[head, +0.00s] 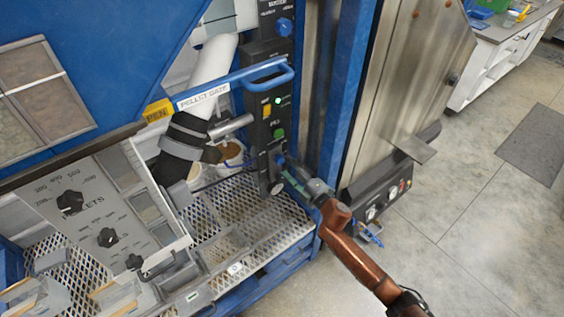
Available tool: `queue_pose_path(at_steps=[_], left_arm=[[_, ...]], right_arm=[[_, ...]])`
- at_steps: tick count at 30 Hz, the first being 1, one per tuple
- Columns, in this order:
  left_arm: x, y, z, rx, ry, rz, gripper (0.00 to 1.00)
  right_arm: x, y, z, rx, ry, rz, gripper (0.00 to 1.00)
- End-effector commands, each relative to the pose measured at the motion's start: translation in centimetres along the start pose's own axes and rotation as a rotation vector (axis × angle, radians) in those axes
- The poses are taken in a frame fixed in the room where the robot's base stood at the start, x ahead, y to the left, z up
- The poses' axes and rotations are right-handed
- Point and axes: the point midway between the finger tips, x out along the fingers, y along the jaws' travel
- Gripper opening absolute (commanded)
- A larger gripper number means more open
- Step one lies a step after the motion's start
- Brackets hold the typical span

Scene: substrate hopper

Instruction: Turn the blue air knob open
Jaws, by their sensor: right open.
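A tall dark control panel (262,75) stands upright on the blue machine. A blue knob (284,27) is near its top. A second small blue knob (280,158) is low on the panel, partly hidden by my right gripper. I cannot read a label that tells which is the air knob. My right gripper (286,169) reaches in from the lower right with its fingers open at the lower blue knob. I cannot tell whether they touch it. My left gripper is not in view.
A blue handle (268,72) marked pellet gate sticks out left of the panel. A green button (279,133) sits above the lower knob. A grey panel with black dials (70,202) is at left. A steel cabinet (400,75) stands at right.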

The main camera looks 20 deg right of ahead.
Motion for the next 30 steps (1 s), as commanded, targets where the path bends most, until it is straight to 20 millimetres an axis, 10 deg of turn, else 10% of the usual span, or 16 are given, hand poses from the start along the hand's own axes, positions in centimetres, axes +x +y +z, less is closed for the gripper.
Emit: queue_pose_path(at_steps=[10, 30], left_arm=[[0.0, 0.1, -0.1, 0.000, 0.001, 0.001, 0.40], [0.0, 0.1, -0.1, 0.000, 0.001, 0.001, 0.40]], right_arm=[[-5.2, 0.0, 0.1, 0.000, -0.001, 0.000, 0.50], [-5.9, -0.3, 0.2, 0.017, -0.016, -0.004, 0.50]])
